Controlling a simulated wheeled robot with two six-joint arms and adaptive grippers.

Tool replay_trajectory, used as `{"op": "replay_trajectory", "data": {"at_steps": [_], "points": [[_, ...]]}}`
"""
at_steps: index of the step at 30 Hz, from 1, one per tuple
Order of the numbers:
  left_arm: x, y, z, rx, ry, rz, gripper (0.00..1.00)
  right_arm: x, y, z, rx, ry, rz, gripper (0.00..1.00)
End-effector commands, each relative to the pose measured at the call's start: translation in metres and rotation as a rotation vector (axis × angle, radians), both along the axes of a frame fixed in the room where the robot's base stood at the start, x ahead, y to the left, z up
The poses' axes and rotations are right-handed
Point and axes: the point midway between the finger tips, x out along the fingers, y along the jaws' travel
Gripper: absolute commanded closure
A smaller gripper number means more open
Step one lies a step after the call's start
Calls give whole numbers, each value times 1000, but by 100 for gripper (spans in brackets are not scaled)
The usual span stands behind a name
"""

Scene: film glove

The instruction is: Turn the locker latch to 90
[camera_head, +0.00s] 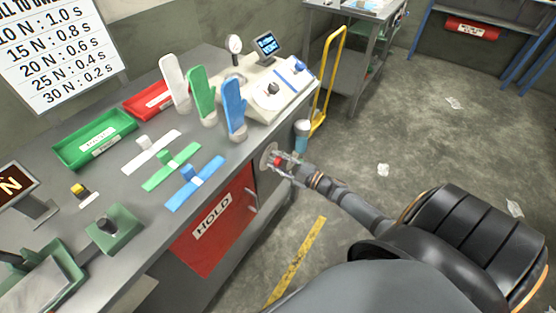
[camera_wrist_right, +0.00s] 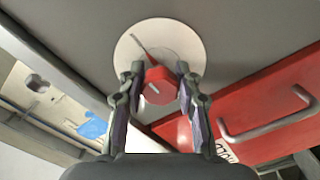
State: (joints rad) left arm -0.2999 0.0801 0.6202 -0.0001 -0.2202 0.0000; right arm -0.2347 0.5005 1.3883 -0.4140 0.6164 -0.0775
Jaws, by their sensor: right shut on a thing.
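The locker latch is a red knob (camera_wrist_right: 160,86) on a pale round plate (camera_wrist_right: 190,42). Its thin red pointer (camera_wrist_right: 143,50) slants to the upper left in the wrist view, towards a small grey mark on the plate. In the head view the plate (camera_head: 265,158) sits on the grey cabinet front, beside the red locker door (camera_head: 222,240) marked HOLD. My right gripper (camera_head: 279,161) reaches it from the right; in the wrist view its fingers (camera_wrist_right: 158,76) stand on both sides of the knob, shut on it. My left gripper is not in view.
A door handle (camera_wrist_right: 268,125) projects close to the right gripper. On the bench (camera_head: 125,195) stand white, green and blue gloves (camera_head: 234,108), flat coloured holders, trays (camera_head: 95,138) and a gauge unit. A yellow-framed trolley (camera_head: 328,85) stands behind. The floor at right is mostly clear.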

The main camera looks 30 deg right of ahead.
Motion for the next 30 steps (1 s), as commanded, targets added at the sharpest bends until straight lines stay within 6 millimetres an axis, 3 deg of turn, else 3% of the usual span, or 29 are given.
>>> {"op": "replay_trajectory", "data": {"at_steps": [18,19,21,24,30], "points": [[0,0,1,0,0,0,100,-1,0,-2,38,18,-2,98],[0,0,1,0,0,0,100,-1,0,-2,38,18,-2,65],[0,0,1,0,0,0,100,-1,0,-2,38,18,-2,56],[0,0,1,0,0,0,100,-1,0,-1,37,18,-1,42],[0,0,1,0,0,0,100,0,0,-1,37,16,-1,42]]}}
